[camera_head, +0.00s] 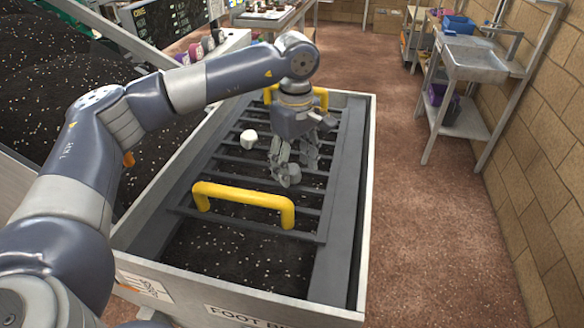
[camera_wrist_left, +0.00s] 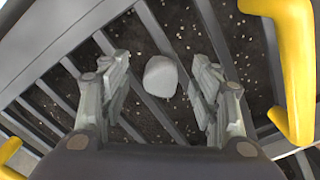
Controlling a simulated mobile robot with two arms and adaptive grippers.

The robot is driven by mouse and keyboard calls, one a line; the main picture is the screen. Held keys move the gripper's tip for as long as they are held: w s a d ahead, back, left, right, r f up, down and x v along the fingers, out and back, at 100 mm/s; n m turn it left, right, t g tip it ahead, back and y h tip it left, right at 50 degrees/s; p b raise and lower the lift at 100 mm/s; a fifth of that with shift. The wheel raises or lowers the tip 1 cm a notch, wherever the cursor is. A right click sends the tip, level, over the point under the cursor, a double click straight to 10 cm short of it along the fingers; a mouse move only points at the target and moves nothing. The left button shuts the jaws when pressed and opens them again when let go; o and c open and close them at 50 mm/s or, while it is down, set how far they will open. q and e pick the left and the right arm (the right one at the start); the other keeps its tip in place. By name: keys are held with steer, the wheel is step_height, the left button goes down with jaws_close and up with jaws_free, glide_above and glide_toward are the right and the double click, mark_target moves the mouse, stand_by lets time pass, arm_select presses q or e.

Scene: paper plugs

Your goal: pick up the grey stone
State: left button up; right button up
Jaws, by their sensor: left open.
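The grey stone (camera_head: 248,138) is a small, pale, rounded block on the dark slatted grate (camera_head: 180,198) in the planter-like bin. In the left wrist view the stone (camera_wrist_left: 160,76) lies between and beyond the two fingers, apart from both. My left gripper (camera_head: 292,168) points down over the grate, to the right of the stone in the head view. It is open and empty, and its fingers also show in the left wrist view (camera_wrist_left: 160,100). My right gripper is not in view.
Yellow handles stand up from the grate, a near one (camera_head: 245,200) and a far one (camera_head: 322,95) partly behind my gripper. The bin's pale wall (camera_head: 365,190) surrounds it. Dark soil (camera_head: 60,80) lies left. A metal sink stand (camera_head: 470,62) is by the brick wall; the floor between is clear.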

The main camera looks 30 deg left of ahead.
arm_select(q)
steer(key=shift+s+f, duration=0.1)
steer(key=shift+f, duration=0.4)
steer(key=shift+d+f, duration=0.1)
steer(key=shift+f, duration=0.4)
steer(key=shift+c, duration=0.3)
steer(key=c, duration=0.9)
steer(key=shift+c, duration=1)
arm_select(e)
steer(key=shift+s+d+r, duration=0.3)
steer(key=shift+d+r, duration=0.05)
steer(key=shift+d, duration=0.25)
